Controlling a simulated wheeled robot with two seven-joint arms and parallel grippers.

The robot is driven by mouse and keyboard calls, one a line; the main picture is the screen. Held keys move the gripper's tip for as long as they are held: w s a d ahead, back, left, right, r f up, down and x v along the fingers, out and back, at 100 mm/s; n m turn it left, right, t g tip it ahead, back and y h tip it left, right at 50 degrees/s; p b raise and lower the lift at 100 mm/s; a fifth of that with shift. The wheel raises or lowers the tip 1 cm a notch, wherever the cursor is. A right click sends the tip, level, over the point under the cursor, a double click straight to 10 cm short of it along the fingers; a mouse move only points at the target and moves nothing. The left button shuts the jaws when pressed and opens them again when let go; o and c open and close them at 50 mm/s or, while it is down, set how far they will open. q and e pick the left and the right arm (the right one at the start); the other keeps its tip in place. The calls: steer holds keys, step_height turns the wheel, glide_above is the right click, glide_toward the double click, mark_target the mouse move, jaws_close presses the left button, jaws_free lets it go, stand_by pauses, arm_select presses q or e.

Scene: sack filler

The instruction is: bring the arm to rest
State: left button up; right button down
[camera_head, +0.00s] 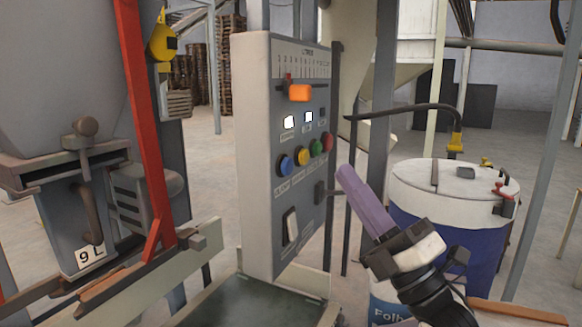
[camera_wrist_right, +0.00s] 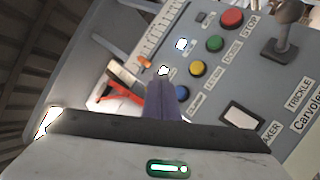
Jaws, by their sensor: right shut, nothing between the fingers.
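My right gripper (camera_head: 349,182) is in front of the right side of the control panel, with its purple fingers shut and nothing between them. The same shut fingers (camera_wrist_right: 160,92) show in the right wrist view, pointing toward the panel. The grey control panel (camera_head: 262,215) carries blue, yellow, green and red buttons, an orange slider (camera_head: 299,92) on a scale and a white rocker switch (camera_head: 291,224). In the head view the fingertips appear just right of the panel's edge; whether they touch it cannot be told. My left gripper is not in view.
A blue drum with a white lid (camera_head: 411,180) stands close behind my right gripper. A red bar (camera_head: 147,130) and a grey machine marked 9 L (camera_head: 88,228) stand at left. A dark platform (camera_head: 245,305) lies below the panel. Open floor shows behind.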

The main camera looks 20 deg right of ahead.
stand_by(0.3)
steer(key=a+f+m+g+h, duration=0.3)
steer(key=f+m, duration=0.4)
steer(key=f, duration=0.9)
steer(key=f+m+g+h, duration=0.3)
steer(key=f+m+g, duration=0.25)
steer(key=f, duration=1.15)
steer(key=s+a+f+m+g, duration=0.3)
steer(key=s+f+m+g, duration=0.1)
steer(key=s+f, duration=0.6)
steer(key=s+a+f+m+g, duration=0.4)
steer(key=s+f, duration=0.7)
steer(key=f, duration=0.3)
steer(key=shift+a+f+m, duration=0.2)
steer(key=shift+a+m, duration=0.05)
steer(key=shift+m, duration=0.6)
steer(key=shift+w, duration=0.1)
